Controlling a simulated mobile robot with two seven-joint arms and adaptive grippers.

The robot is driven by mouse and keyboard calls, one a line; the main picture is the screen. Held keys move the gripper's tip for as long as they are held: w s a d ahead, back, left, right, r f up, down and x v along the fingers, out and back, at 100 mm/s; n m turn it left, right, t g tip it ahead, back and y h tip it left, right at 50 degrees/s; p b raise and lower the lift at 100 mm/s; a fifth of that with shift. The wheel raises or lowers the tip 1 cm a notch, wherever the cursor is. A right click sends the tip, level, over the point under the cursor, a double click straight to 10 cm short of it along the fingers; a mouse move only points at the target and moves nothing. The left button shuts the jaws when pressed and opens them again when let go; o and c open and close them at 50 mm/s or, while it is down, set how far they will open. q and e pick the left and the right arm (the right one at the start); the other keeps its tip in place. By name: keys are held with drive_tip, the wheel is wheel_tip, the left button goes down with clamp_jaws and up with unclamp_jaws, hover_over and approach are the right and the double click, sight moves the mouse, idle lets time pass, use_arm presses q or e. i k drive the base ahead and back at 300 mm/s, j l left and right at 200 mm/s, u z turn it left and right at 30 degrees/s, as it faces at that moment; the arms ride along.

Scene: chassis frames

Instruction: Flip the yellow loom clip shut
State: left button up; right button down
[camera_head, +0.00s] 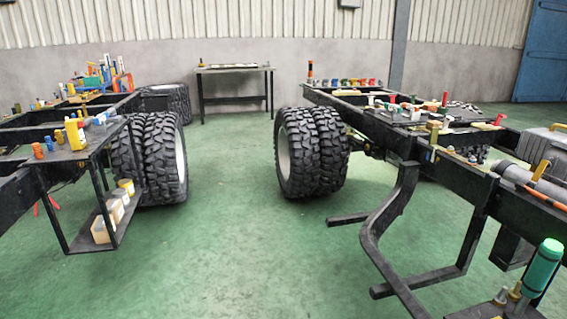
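A small yellow piece (541,170), which looks like the yellow loom clip, stands tilted upward on the right chassis frame (478,186), near the picture's right edge. It sits beside a grey cylinder (512,173) and an orange strip (545,196) that looks like a loom or cable. Its flap appears raised, but it is too small to be sure. Neither my left nor my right gripper shows in the head view.
A green-topped cylinder (542,267) stands at the lower right. A black bent bracket (385,215) juts from the right frame. A shelf rack (68,170) with bottles and boxes stands left. Large tyres (318,152) flank the aisle. Green floor (235,240) between the frames is clear.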

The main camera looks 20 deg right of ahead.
sight(543, 164)
drive_tip(key=i+j+z, duration=0.15)
drive_tip(key=i+z, duration=0.35)
drive_tip(key=i+j+z, duration=0.3)
drive_tip(key=i+z, duration=0.2)
drive_tip(key=i+j+z, duration=0.3)
drive_tip(key=j+z, duration=0.2)
drive_tip(key=i+j+z, duration=0.3)
drive_tip(key=j+z, duration=0.15)
drive_tip(key=j, duration=0.15)
drive_tip(key=i+j+z, duration=0.15)
drive_tip(key=j, duration=0.15)
drive_tip(key=j+z, duration=0.15)
drive_tip(key=j, duration=0.2)
